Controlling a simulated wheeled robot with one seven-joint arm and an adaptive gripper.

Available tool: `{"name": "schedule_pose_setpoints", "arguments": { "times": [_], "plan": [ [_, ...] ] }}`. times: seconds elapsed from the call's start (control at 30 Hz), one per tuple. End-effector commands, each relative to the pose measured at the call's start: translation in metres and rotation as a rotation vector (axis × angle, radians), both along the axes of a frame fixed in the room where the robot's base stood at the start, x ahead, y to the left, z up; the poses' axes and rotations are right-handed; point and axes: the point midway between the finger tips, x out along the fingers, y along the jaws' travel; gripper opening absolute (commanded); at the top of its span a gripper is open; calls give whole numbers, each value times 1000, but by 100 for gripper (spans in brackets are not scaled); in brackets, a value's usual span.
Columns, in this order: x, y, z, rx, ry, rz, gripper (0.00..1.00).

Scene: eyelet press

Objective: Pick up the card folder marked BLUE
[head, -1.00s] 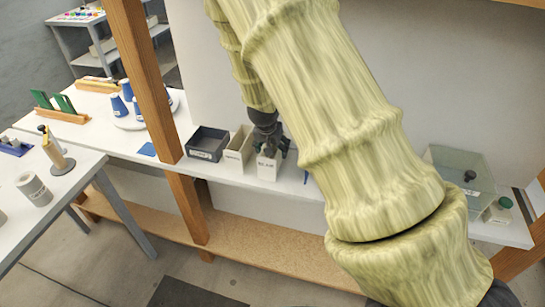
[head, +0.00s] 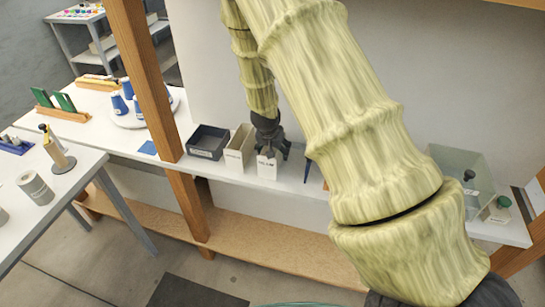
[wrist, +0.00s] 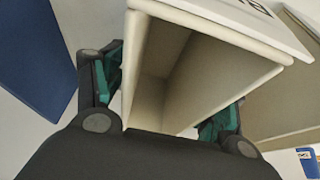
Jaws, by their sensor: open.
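A white open-topped card folder (head: 268,167) stands on the white shelf, with dark lettering on its front too small to read surely. My gripper (head: 270,148) is directly over it in the head view, pointing down. In the wrist view the folder (wrist: 150,100) is seen from above, empty inside, with part of its lettering at the top edge. My gripper (wrist: 165,97) is open, with one teal-padded finger on each side of the folder. Whether the pads touch its walls cannot be told.
A similar pale folder (head: 239,148) stands close on the left, with a dark tray (head: 207,141) beyond it. A dark blue thing (wrist: 38,55) is on the other side. A wooden post (head: 146,85) and a clear bin (head: 463,172) are further off.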

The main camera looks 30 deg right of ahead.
Motion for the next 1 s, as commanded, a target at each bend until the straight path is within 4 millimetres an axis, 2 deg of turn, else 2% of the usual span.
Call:
{"name": "schedule_pose_setpoints", "arguments": {
  "times": [0.53, 0.57, 0.8, 1.0],
  "plan": [
    [0, 0, -3, 0, 0, 0, 71],
    [0, 0, -3, 0, 0, 0, 68],
    [0, 0, -3, 0, 0, 0, 24],
    [0, 0, -3, 0, 0, 0, 22]
  ]
}}
